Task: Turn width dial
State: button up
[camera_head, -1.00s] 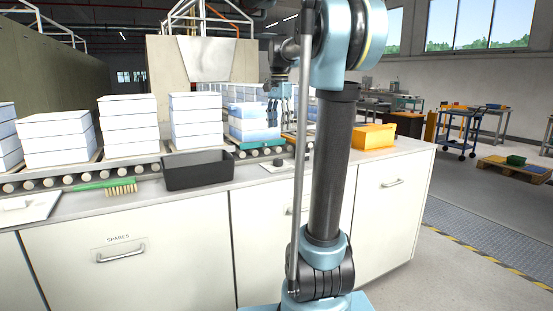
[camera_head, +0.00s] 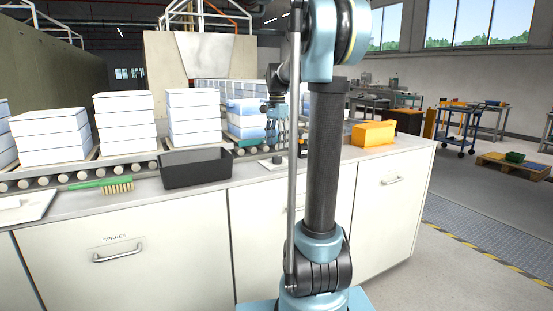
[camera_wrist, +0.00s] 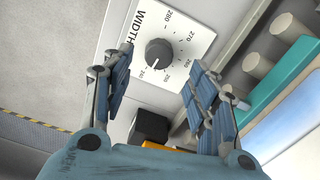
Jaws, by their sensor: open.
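The width dial (camera_wrist: 159,53) is a round black knob with a white pointer line. It sits on a white plate (camera_wrist: 188,20) marked "WIDTH" with a scale of numbers around the knob, seen upper middle in the wrist view. My gripper (camera_wrist: 165,75) is open, one finger to the left of the knob and one to its right. The fingers appear apart from the knob, with nothing between them. In the head view my gripper (camera_head: 276,125) hangs above the counter beside the conveyor; the knob's contact with the fingers cannot be made out there.
A roller conveyor (camera_head: 80,172) with stacks of white boxes (camera_head: 125,122) runs behind the counter (camera_head: 150,205). A black bin (camera_head: 196,170) and a green brush (camera_head: 105,185) lie left of my gripper. A yellow box (camera_head: 373,134) stands to the right.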

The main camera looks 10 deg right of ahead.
aim_at(277, 156)
notch_tip(277, 156, down, 7)
jog(key=shift+r, duration=0.1)
dwell(0.3)
jog(key=c, duration=1.1)
jog(key=shift+o, duration=0.2)
jog(key=shift+d, duration=0.15)
